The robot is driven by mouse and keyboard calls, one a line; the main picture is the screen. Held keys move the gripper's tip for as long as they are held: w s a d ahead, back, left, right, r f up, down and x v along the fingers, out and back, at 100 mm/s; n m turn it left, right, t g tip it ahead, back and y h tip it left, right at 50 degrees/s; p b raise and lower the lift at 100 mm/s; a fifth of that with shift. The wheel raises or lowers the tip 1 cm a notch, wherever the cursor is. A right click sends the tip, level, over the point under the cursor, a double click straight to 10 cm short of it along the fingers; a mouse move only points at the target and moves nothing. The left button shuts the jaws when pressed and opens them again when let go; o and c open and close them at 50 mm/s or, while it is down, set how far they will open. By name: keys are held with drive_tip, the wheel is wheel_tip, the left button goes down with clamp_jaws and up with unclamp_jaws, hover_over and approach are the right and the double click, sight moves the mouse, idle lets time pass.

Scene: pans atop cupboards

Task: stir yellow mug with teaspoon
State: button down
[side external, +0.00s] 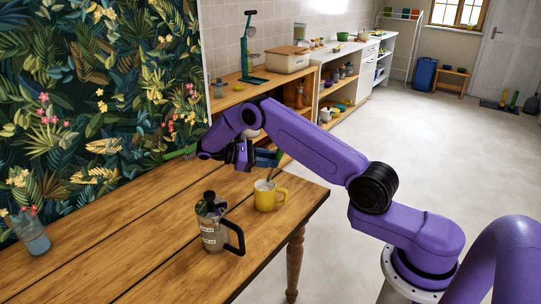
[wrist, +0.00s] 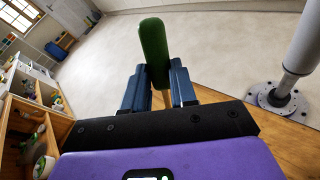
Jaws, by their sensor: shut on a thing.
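The yellow mug (side external: 265,197) stands upright on the wooden table near its right edge in the side view, handle to the right. My gripper (side external: 269,158) is above the mug, its fingers pointing right. It is shut on a green-handled utensil, which looks like the teaspoon (wrist: 153,50). In the wrist view my gripper's (wrist: 158,85) blue fingers flank its green handle. A thin shaft (side external: 268,175) runs down from the fingers towards the mug's mouth. Its lower end is hidden, so I cannot tell how deep it reaches. The mug does not show in the wrist view.
A clear coffee pot (side external: 213,225) with a black handle stands left of the mug, close by. A glass of flowers (side external: 33,235) stands at the table's far left. The table (side external: 110,255) between is clear. A counter (side external: 235,100) runs behind, and the floor to the right is open.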

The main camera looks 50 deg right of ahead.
sight(269, 178)
drive_tip(key=shift+w+f, duration=0.6)
drive_tip(key=shift+f, duration=0.8)
drive_tip(key=shift+w+f, duration=0.6)
drive_tip(key=shift+f, duration=0.8)
drive_tip(key=shift+w+f, duration=0.6)
drive_tip(key=shift+f, duration=0.8)
drive_tip(key=shift+w, duration=0.2)
drive_tip(key=shift+a, duration=0.15)
drive_tip(key=shift+s, duration=0.15)
drive_tip(key=shift+s+a, duration=0.1)
drive_tip(key=shift+s, duration=0.2)
drive_tip(key=shift+d, duration=0.3)
drive_tip(key=shift+w+d, duration=0.25)
